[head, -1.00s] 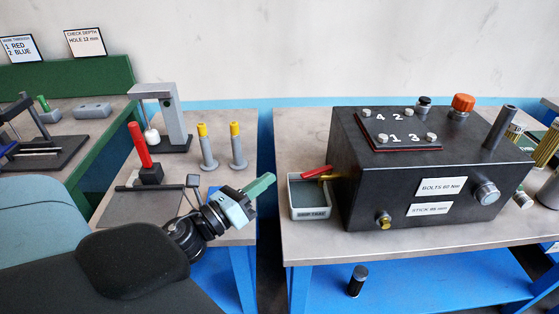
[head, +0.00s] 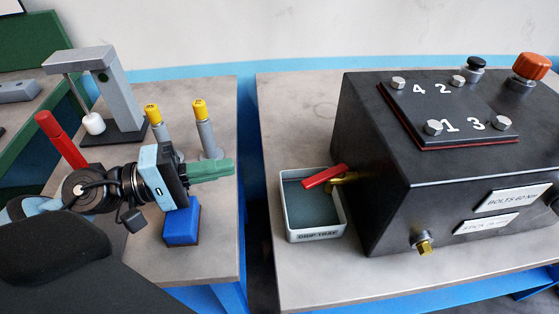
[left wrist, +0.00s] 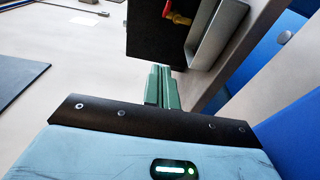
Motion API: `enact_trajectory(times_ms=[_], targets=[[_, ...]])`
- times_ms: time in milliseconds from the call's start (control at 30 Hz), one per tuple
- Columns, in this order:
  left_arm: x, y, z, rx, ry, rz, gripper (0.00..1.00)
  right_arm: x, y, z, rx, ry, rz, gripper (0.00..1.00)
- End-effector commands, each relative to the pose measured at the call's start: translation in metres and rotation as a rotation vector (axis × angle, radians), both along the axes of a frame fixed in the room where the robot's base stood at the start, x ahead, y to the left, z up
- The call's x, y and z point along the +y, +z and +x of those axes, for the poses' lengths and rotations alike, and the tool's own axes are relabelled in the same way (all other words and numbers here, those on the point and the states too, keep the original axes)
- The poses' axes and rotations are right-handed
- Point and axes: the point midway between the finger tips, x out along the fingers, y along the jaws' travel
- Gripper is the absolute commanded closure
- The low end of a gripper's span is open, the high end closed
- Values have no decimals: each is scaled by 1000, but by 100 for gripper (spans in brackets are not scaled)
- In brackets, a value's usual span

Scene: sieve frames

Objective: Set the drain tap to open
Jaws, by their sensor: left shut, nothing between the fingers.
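The drain tap has a red lever (head: 323,177) on a brass body (head: 347,180) at the left side of the black gearbox-like housing (head: 365,130). The lever points left and slightly downward over the drip tray (head: 318,235). The tap's red lever (left wrist: 167,9) also shows at the top of the left wrist view, partly cut off. My left gripper (head: 228,168) has green fingers, shut and empty. It points right toward the tap, with a clear gap between its tips and the lever. The green fingers (left wrist: 161,88) also show in the left wrist view. My right gripper is in neither view.
A blue block (head: 182,222) lies under my left gripper. Two yellow-topped posts (head: 206,135), a grey stand (head: 120,90) and a red-handled tool (head: 60,138) are close by on the left table. A gap separates the two tables.

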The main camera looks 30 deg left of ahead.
Motion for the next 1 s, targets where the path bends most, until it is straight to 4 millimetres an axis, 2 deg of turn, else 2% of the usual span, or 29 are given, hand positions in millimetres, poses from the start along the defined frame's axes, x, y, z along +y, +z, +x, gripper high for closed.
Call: enact_trajectory(times_ms=[367,1000], targets=[[-7,2,7,-5,-1,2,100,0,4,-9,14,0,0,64],[-56,5,51,-7,0,0,100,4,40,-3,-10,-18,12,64]])
